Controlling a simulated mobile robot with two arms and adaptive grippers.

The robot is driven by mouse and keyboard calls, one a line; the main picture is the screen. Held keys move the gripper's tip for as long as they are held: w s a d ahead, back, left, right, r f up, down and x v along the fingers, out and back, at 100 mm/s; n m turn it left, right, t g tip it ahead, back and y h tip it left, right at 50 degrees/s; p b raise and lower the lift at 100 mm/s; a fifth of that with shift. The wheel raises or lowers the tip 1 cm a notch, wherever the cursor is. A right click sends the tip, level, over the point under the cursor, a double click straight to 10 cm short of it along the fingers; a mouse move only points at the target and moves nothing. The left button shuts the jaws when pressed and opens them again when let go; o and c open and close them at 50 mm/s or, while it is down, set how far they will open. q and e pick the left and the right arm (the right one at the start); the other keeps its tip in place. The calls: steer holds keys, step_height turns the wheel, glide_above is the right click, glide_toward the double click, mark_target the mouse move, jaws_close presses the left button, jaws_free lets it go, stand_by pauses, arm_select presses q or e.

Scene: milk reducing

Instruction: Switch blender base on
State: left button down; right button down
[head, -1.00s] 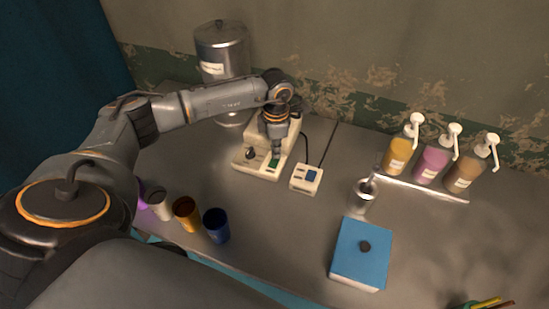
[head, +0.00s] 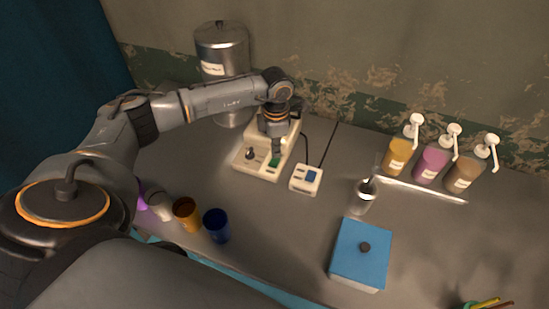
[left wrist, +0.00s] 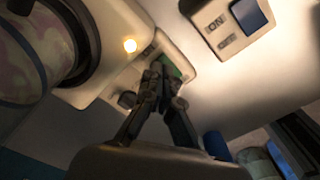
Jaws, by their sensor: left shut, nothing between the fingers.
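The cream blender base (head: 245,166) stands on the table below my left forearm, with a dark knob and a green switch (head: 274,162) on its front part. The green switch also shows in the left wrist view (left wrist: 172,66), partly behind my fingers. My left gripper (head: 278,150) is shut and empty, pointing down at the base. In the left wrist view its fingertips (left wrist: 157,66) overlap the edge of the green switch; I cannot tell if they touch it. A small warm light (left wrist: 130,45) glows on the base beside the fingers. My right gripper is not in view.
A white box with a blue switch (head: 311,175) sits right of the base, with cables behind it. A steel canister (head: 222,50) stands behind. Several cups (head: 216,226) are front left. Pump bottles (head: 431,163), a metal cup (head: 360,200) and a blue box (head: 362,240) are to the right.

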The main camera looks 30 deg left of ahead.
mark_target(276, 159)
arm_select(q)
steer(key=shift+r+p, duration=1.35)
steer(key=shift+r, duration=1.4)
